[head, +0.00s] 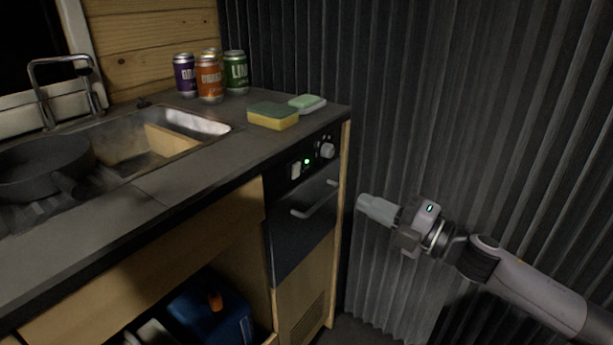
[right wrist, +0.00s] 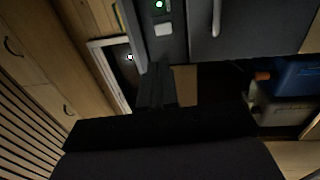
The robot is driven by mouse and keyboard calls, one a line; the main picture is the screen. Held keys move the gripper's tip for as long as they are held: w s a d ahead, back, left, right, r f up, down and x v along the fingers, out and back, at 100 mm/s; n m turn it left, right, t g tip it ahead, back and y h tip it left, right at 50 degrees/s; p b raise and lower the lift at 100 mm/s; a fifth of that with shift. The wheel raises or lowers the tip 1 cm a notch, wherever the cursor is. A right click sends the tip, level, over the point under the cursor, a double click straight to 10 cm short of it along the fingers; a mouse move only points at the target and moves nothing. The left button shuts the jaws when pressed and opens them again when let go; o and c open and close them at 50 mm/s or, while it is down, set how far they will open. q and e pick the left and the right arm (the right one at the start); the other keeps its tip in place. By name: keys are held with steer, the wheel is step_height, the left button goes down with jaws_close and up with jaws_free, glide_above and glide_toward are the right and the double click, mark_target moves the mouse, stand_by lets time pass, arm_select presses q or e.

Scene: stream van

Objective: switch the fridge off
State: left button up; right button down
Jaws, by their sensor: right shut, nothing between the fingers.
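The fridge (head: 295,244) is a dark front built in under the counter's right end, with a curved handle (head: 314,201). Its control strip at the top holds a light rocker switch (head: 296,170), a lit green lamp (head: 307,161) and a round knob (head: 327,150). In the right wrist view the switch (right wrist: 163,29), green lamp (right wrist: 159,4) and handle (right wrist: 216,17) show near the top. My right gripper (head: 361,203) is shut and empty, to the right of the fridge front and apart from it. My left gripper is not in view.
On the counter (head: 178,180) stand several cans (head: 209,79), a yellow-green sponge (head: 273,116) and a soap dish (head: 307,103). A pan (head: 42,168) sits at the left by the sink (head: 190,122). A blue container (head: 211,315) is below. A grey curtain (head: 440,100) hangs behind my right arm.

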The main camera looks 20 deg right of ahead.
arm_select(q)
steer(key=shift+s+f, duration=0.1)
arm_select(e)
glide_toward(296, 169)
steer(key=x, duration=0.6)
steer(key=shift+w+a, duration=0.25)
steer(key=shift+w, duration=0.05)
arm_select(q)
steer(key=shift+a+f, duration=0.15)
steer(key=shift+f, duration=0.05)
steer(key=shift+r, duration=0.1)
